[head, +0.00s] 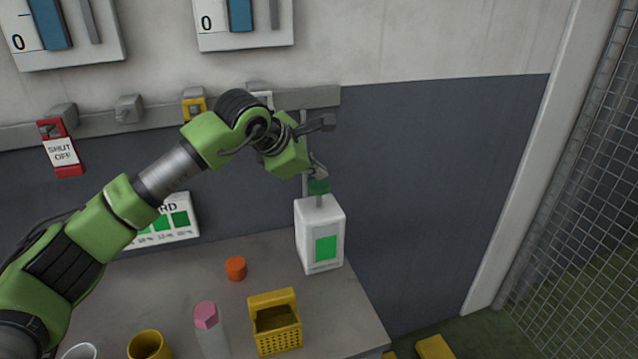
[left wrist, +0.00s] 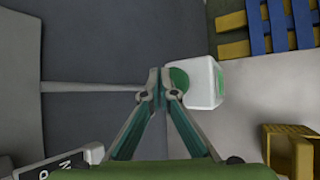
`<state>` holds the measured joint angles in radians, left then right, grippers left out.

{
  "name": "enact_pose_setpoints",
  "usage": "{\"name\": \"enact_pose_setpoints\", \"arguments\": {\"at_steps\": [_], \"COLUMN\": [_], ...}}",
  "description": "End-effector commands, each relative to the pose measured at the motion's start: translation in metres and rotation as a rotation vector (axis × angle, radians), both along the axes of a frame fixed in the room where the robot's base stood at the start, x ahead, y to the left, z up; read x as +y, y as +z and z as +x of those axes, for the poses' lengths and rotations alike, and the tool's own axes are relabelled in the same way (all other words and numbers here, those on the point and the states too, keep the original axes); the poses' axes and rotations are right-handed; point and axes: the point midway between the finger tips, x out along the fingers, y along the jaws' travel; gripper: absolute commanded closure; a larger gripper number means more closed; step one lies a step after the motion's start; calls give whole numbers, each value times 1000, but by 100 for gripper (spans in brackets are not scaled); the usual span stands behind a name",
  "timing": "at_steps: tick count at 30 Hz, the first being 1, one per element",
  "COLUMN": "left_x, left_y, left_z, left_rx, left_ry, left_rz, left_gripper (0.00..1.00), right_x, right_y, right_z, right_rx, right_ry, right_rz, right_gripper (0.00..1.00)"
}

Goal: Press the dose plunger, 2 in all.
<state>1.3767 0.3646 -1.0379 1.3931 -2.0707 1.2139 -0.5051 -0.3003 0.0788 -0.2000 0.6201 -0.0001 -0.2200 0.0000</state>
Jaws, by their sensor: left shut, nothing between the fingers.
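The white dose dispenser (head: 320,240) stands upright at the back right of the table, with a green panel on its front. Its green plunger cap (head: 319,187) sits on a grey stem above the box. My left gripper (head: 318,173) is shut and empty, its fingertips right above the cap; I cannot tell whether they touch it. In the left wrist view the shut fingertips (left wrist: 155,75) show beside the round green cap (left wrist: 179,79) and the white box (left wrist: 207,84). My right gripper is out of view.
On the table are an orange cap (head: 236,268), a pink-topped bottle (head: 206,317), a yellow basket (head: 275,338) and a yellow cup (head: 146,344). A wall rail (head: 85,124) holds a red shut-off tag (head: 63,152). A mesh fence (head: 590,180) stands at right.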

Motion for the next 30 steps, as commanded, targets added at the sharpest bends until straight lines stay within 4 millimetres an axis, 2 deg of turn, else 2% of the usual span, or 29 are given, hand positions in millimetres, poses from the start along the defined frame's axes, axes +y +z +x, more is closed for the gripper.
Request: {"name": "enact_pose_setpoints", "arguments": {"at_steps": [7,21,30], "left_x": [-1,0,0], "left_y": [7,51,51], "left_z": [0,0,0], "left_rx": [-3,-3,-1], "left_ry": [-1,-1,-1], "left_rz": [-1,-1,-2], "left_gripper": [100,100,100], "right_x": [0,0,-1], "right_y": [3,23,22], "right_z": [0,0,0], "right_rx": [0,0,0], "right_ry": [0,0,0], "right_rz": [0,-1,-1], "right_gripper": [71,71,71]}}
